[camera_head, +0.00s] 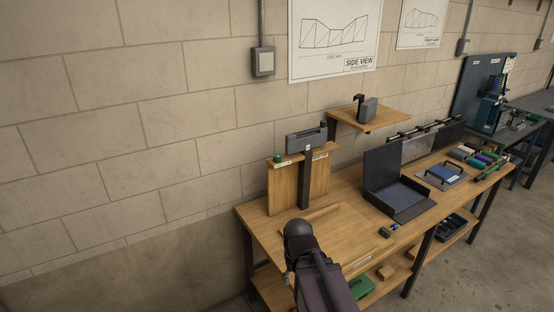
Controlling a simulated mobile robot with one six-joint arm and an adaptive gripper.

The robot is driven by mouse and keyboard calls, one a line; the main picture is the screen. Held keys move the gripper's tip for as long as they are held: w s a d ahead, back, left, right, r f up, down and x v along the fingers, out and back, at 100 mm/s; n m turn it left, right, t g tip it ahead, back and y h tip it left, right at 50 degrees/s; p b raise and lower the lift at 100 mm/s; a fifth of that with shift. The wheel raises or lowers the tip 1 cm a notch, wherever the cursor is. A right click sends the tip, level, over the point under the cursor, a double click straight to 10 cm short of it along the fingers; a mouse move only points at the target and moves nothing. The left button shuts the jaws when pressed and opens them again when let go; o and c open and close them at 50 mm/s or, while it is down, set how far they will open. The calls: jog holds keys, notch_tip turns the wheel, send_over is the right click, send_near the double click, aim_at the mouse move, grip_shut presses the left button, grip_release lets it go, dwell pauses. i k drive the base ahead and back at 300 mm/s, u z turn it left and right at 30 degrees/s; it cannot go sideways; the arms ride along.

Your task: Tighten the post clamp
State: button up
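A dark upright post (304,182) stands at the left part of the wooden workbench, in front of a wooden board. A grey block-shaped fixture (305,141) sits at the top of the post; it may be the post clamp, but its screw or lever is too small to make out. A small green knob (277,158) shows on the board's upper left edge. Part of my dark arm reaches up from the bottom, in front of the bench's near edge. The fingers of my gripper do not show, and the arm hides part of the bench.
A small wooden shelf (385,120) on the wall holds a grey block (368,109). Bare bench top lies between post and case.

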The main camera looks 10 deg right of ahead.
aim_at(277, 157)
jog(key=z, duration=0.05)
jog(key=i, duration=1.1)
jog(key=z, duration=0.4)
